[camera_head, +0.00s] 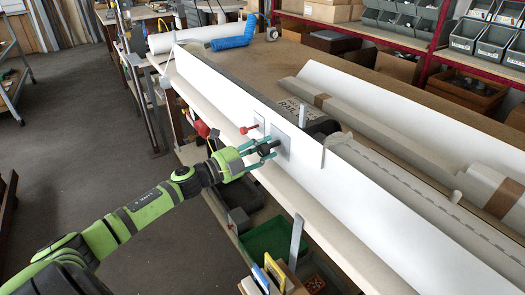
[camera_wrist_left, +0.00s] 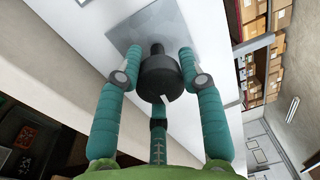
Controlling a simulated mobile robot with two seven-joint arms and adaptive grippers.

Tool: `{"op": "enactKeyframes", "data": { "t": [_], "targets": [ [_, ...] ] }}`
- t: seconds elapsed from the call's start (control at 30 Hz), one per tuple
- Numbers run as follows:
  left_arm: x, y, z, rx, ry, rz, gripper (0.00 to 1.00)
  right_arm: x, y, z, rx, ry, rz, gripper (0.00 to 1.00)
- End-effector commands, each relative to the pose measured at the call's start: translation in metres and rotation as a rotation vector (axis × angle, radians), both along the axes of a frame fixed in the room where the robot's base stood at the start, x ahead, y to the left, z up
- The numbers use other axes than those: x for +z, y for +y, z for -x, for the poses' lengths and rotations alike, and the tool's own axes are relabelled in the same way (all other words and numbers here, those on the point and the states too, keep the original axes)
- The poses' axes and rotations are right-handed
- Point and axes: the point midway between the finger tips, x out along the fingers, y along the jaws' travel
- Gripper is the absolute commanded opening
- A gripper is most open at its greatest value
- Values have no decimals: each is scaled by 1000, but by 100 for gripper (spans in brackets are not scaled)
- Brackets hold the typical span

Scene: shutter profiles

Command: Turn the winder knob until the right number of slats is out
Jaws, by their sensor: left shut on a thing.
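The black winder knob (camera_head: 265,150) sits on a square grey plate (camera_head: 283,143) on the front of the long white panel. My left gripper (camera_head: 262,152) reaches it from the left, with its teal fingers closed around it. In the left wrist view the knob (camera_wrist_left: 160,82) is a dark round cylinder with a small pale mark near its lower rim, held between the gripper's fingers (camera_wrist_left: 160,72). A grey slatted profile (camera_head: 400,190) lies along the right part of the bench; I cannot tell how many slats are out. My right gripper is not in view.
A small red handle (camera_head: 249,128) is on the panel just left of the knob plate. Long white profiles (camera_head: 420,110) lie on the bench behind. A green crate (camera_head: 270,238) and dark bins are below the bench. The floor (camera_head: 75,150) at left is clear.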

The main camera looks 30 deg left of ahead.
Motion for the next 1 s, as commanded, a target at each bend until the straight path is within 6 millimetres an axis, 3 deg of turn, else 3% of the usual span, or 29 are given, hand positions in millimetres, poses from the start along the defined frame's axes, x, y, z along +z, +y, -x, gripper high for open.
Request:
{"op": "enactKeyframes", "data": {
  "t": [0.57, 0.6, 0.63, 0.67, 1.0],
  "targets": [
    [2, 2, -1, 6, -15, -33, 6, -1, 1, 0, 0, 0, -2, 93],
    [2, 3, -1, 6, -15, -33, 47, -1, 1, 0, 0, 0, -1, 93],
    [2, 3, -1, 7, -15, -32, 59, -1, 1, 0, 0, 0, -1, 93],
    [2, 2, -1, 6, -15, -32, 63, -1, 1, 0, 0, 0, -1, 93],
    [1, 1, 0, 2, -14, -30, 63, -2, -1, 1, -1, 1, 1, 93]
  ]
}}
